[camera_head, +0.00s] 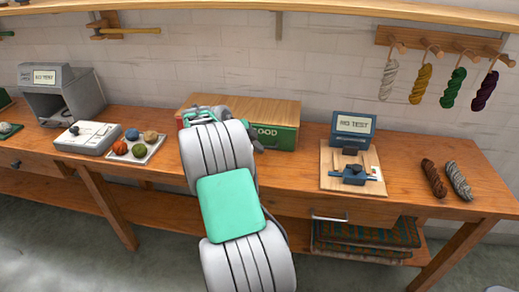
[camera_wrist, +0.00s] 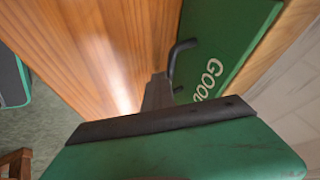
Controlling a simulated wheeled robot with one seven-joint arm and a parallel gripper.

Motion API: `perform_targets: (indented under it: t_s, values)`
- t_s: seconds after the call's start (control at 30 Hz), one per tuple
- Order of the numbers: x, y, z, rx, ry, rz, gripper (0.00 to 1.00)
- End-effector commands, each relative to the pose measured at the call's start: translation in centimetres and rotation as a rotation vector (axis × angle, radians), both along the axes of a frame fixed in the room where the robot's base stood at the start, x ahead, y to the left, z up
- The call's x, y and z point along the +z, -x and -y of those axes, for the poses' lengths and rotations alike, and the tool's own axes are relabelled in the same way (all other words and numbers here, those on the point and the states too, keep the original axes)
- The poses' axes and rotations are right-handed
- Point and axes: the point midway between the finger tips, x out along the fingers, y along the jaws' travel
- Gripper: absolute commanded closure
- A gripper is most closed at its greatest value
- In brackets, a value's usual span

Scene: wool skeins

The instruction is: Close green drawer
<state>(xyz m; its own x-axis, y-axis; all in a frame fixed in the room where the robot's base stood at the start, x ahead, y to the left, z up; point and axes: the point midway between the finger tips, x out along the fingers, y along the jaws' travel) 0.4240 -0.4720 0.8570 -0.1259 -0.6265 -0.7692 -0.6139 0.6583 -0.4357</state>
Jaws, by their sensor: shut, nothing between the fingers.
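The green drawer (camera_head: 285,138) is the front of a wooden box on the bench and carries the word GOOD. It also shows in the wrist view (camera_wrist: 222,50), with a dark handle (camera_wrist: 181,55) on its face. In the head view its front looks about level with the box's edge; I cannot tell if a small gap is left. My gripper (camera_wrist: 157,82) is shut and empty, its dark fingertips close beside the handle and the drawer front. I cannot tell if they touch. In the head view my arm hides the left part of the box front.
Left of the box stand a tray of wool balls (camera_head: 137,148), a scale (camera_head: 88,137) and a grey box (camera_head: 62,95). To the right are a wooden board with a clamp (camera_head: 352,178), a blue display (camera_head: 353,125) and two skeins (camera_head: 434,178). Bench between box and board is clear.

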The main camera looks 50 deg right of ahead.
Motion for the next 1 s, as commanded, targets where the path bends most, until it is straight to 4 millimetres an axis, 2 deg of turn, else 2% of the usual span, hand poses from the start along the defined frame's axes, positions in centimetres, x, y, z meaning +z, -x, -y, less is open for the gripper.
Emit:
perform_targets:
  t_s: [0.17,0.27,0.37,0.43,0.6,0.73,0.9,1.0]
  values:
    - [0.2,-0.1,0.0,0.003,0.013,0.01,1.0]
    - [-0.3,0.4,-1.3,0.002,0.012,0.01,1.0]
    - [-1.2,1.2,-3.5,0.003,0.008,0.007,1.0]
    - [1.2,0.9,-4.9,0.005,0.01,0.01,1.0]
    - [4.7,0.5,-7.7,0.001,0.007,0.006,1.0]
    - [6.4,0.3,-9.1,-0.002,0.005,0.003,1.0]
    - [7.2,0.3,-9.8,-0.003,0.003,0.002,1.0]
    - [8.1,-0.3,-11.1,0.081,-0.02,-0.021,1.0]
